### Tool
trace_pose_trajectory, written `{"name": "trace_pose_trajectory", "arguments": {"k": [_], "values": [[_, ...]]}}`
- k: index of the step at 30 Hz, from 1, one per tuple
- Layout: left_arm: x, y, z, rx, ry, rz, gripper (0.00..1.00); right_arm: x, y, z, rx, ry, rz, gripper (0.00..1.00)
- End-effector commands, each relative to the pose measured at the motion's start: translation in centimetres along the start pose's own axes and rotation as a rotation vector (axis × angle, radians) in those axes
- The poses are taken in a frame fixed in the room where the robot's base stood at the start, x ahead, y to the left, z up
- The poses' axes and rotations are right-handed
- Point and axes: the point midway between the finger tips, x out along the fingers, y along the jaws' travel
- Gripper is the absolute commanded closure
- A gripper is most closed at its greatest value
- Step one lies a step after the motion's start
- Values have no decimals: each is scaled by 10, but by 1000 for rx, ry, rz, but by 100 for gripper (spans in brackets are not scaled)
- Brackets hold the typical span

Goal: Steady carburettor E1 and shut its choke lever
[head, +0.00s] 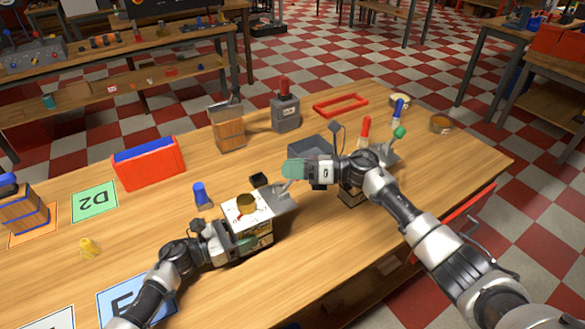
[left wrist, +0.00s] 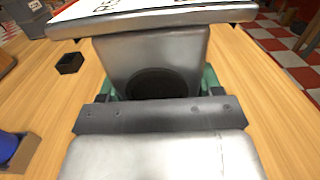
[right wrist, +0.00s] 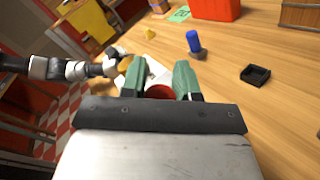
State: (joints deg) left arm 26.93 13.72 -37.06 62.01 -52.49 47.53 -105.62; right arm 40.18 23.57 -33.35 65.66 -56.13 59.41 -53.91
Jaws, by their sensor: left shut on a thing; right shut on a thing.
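A white-topped block with a brass dome, which I take for carburettor E1 (head: 238,212), sits on the bench; I cannot read a label on it. In the left wrist view its grey body (left wrist: 150,52) has a dark round opening. My left gripper (head: 246,243) is shut on this body, green fingers on either side. A grey lever (head: 284,187) rises at the block's right side. My right gripper (head: 294,169) is at the lever's upper end. In the right wrist view its fingers are shut around a red round knob (right wrist: 160,91). The lever's top is hidden in the head view.
A small black tray (head: 259,180) and a blue-topped peg (head: 200,193) stand close behind the block. A grey box (head: 308,149) and levers with red (head: 365,130) and green (head: 400,132) knobs stand near my right arm.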

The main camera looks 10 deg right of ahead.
Motion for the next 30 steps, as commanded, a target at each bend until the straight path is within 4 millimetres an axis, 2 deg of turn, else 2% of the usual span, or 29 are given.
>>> {"name": "trace_pose_trajectory", "arguments": {"k": [13, 30], "values": [[0, 0, 0, 0, 1, 1, 68, 14, 14, 4, -180, 231, -146, 100], [0, 0, 0, 0, 1, 1, 68, 38, 28, -4, -431, 566, -360, 100]]}}
